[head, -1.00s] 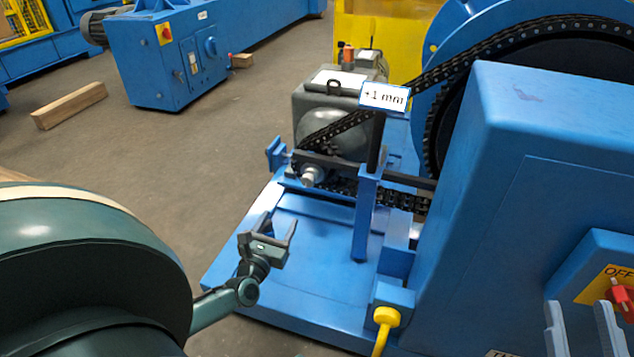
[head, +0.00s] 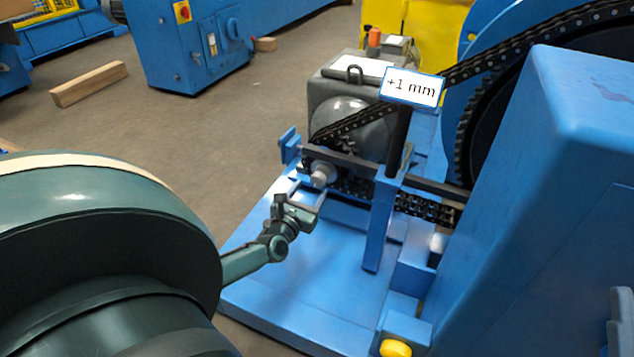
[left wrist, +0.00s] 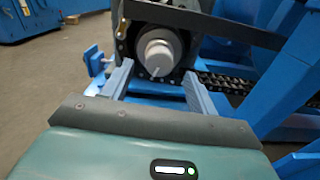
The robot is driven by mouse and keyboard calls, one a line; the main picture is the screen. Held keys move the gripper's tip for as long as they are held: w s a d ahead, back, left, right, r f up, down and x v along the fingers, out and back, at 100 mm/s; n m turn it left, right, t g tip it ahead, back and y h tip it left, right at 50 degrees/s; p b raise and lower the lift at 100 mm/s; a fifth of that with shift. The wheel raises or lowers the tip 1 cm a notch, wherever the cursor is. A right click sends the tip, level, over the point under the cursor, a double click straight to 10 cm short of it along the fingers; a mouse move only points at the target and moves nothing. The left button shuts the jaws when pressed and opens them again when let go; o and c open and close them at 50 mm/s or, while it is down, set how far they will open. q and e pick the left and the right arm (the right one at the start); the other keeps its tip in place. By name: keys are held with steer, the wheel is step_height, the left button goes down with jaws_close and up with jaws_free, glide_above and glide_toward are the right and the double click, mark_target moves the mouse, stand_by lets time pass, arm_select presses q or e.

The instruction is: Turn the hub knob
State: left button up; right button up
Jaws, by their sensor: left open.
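The hub knob (head: 322,174) is a small pale grey cylinder at the chain's small sprocket, under the grey motor. In the left wrist view the knob (left wrist: 159,52) is a round, light grey piece with a pale line on its face, in front of a dark round hub. My left gripper (head: 308,196) is open and empty, just in front of and slightly below the knob. In the left wrist view its two fingers (left wrist: 157,82) stand apart, to either side of and below the knob; I see no contact. Part of my right gripper (head: 622,325) shows at the lower right edge.
A black chain (head: 425,208) runs from the knob's sprocket to a large wheel at right. A blue post (head: 380,225) and a dark bar (head: 345,164) stand close by. A "+1 mm" sign (head: 412,87) is above. The blue base plate (head: 310,290) is clear in front.

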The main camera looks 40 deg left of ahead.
mark_target(317, 182)
arm_select(q)
steer(key=b+x, duration=0.1)
steer(key=x, duration=0.3)
steer(key=shift+w+a+f, duration=0.1)
steer(key=shift+w, duration=0.1)
steer(key=shift+w+a+b, duration=0.15)
steer(key=shift+w+b, duration=0.15)
steer(key=shift+w, duration=0.2)
arm_select(e)
steer(key=shift+s+d+r+n+g+y, duration=0.1)
steer(key=shift+s+r+n+g+y, duration=0.05)
steer(key=shift+r+n+y, duration=0.6)
steer(key=shift+s+r+n+g+y, duration=0.15)
steer(key=shift+r+n+y, duration=0.3)
steer(key=shift+n+y, duration=0.5)
arm_select(q)
steer(key=shift+c, duration=0.6)
steer(key=c, duration=0.9)
steer(key=m, duration=0.5)
steer(key=o, duration=1)
